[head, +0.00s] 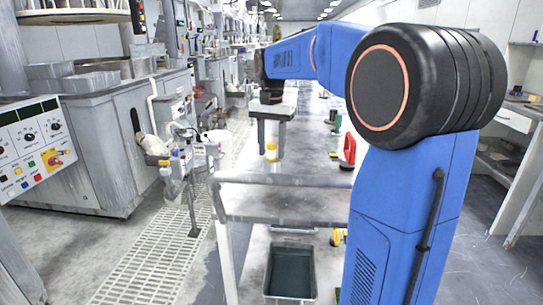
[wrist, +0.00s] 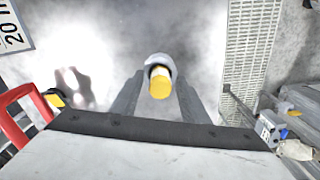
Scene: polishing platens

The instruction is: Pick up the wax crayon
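The wax crayon (wrist: 160,84) shows in the wrist view as a short yellow cylinder with a pale ring at its far end. It lies between the two grey fingers of my gripper (wrist: 160,78), near their tips.
A grey cart rail (head: 285,179) runs below my gripper. A red-framed object (head: 348,149) stands right of it. A dark bin (head: 291,271) sits lower down. Taps and bottles (head: 178,162) stand on the left beside a floor grating (head: 160,255).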

